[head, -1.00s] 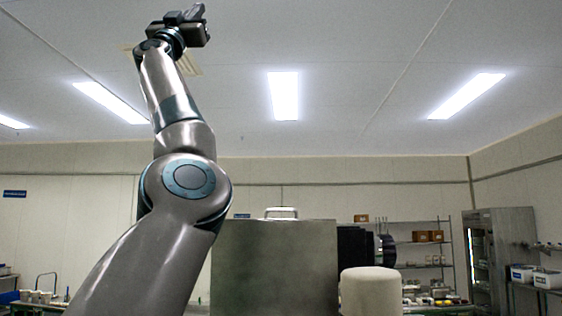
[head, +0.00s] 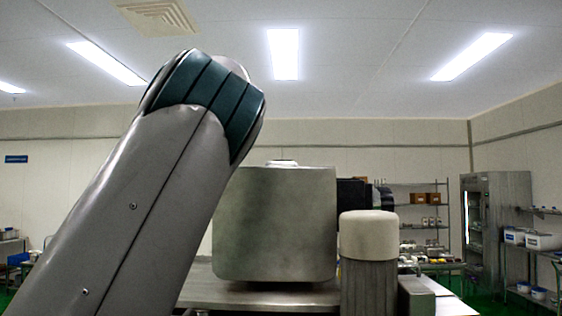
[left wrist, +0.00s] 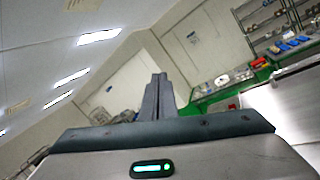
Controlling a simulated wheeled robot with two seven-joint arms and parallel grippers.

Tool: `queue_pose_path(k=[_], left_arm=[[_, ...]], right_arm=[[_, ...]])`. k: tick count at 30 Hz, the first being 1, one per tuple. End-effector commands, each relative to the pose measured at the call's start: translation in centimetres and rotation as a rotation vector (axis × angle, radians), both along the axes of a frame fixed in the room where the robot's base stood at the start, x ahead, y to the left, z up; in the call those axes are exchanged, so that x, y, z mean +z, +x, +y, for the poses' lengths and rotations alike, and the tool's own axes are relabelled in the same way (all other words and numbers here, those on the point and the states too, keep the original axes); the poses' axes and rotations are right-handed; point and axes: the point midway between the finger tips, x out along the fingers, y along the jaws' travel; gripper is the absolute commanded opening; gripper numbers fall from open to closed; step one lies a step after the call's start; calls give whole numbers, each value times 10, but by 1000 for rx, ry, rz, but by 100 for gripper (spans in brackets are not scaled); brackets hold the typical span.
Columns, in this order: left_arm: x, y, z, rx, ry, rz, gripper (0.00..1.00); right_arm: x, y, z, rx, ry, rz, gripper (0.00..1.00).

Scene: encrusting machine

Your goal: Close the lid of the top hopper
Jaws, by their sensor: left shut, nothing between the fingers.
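A grey metal hopper-like body (head: 275,225) stands at the middle of the head view, with a pale handle (head: 282,163) just above its top edge. I cannot tell from here how its lid lies. My left arm crosses the left side of the head view and overlaps the body's left edge; its gripper is not visible there. In the left wrist view my left gripper (left wrist: 158,82) has its fingers together and empty, with open room beyond them. A grey metal surface (left wrist: 288,108) lies to their right; I cannot tell what it is. My right gripper is not in view.
A pale-capped cylinder (head: 368,230) stands right of the metal body. A dark round fitting (head: 381,198) juts out behind it. The body rests over a metal top (head: 255,297). Shelves (head: 420,200) and a steel cabinet (head: 497,225) stand farther back.

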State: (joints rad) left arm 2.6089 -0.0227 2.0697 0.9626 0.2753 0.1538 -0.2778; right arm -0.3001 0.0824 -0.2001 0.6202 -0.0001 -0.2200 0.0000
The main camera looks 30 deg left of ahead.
Motion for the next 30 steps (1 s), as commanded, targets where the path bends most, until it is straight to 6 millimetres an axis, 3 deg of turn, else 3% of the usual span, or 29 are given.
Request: queue_pose_path(k=[3,6,9,12,16,30], left_arm=[[-45,43,-51,-130,-219,-40,0],[-75,70,-94,-212,-380,-54,0],[-97,88,-131,-268,-499,-59,0],[-110,98,-155,-299,-572,-57,0],[-117,102,-167,-313,-609,-54,0],[-116,106,-164,-313,-609,-54,0]], right_arm=[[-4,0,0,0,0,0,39],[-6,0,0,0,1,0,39],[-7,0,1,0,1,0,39],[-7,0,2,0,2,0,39],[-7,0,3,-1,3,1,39],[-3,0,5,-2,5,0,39]])
